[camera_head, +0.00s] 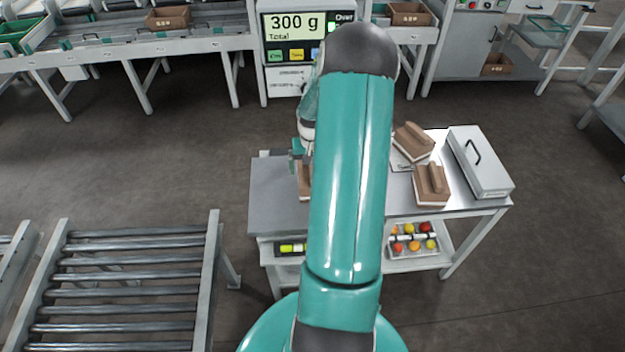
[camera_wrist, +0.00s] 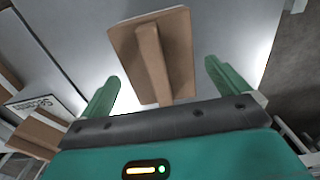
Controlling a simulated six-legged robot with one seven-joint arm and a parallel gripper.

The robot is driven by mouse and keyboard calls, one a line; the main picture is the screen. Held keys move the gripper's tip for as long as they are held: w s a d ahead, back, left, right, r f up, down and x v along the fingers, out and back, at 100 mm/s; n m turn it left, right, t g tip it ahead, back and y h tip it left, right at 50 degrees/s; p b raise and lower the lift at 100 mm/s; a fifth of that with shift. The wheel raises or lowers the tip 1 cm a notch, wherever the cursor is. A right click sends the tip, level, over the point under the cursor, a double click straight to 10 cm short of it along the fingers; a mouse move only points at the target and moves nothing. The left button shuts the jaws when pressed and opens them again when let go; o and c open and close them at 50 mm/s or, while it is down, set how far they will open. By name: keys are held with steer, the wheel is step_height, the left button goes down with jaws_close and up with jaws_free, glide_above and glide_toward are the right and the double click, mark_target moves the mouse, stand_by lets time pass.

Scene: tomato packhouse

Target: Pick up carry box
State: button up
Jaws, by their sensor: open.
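A brown box with a raised ridge along its top (camera_wrist: 178,40) lies ahead of my gripper in the wrist view. My gripper (camera_wrist: 162,75) is open, and the ridge lies in the gap between its two green fingers. I cannot tell how far the fingertips are above the box or whether they touch it. In the head view this box (camera_head: 303,181) shows only as a brown edge on the table, mostly hidden by my arm. My gripper (camera_head: 297,151) is just above it, also partly hidden.
Two similar brown boxes (camera_head: 413,141) (camera_head: 431,184) stand on the table (camera_head: 277,185) to the right. A pale case with a black handle (camera_head: 482,165) is at its right end. A tray of fruit (camera_head: 390,246) sits on the lower shelf. A roller conveyor (camera_head: 130,262) stands at left.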

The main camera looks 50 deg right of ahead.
step_height(320, 180, down, 5)
steer(key=shift+f, duration=0.1)
steer(key=c, duration=1.1)
steer(key=shift+o, duration=0.2)
steer(key=shift+d+r, duration=0.1)
steer(key=shift+r, duration=0.3)
steer(key=r, duration=0.3)
steer(key=shift+s+a+r, duration=0.2)
steer(key=shift+s+a, duration=0.1)
steer(key=s+a+r, duration=0.1)
steer(key=a+r, duration=0.1)
steer(key=r, duration=0.1)
steer(key=s+a+r, duration=0.1)
steer(key=r, duration=0.1)
steer(key=shift+s, duration=0.35)
steer(key=s+a+r, duration=0.4)
steer(key=s+a, duration=0.2)
steer(key=a, duration=0.1)
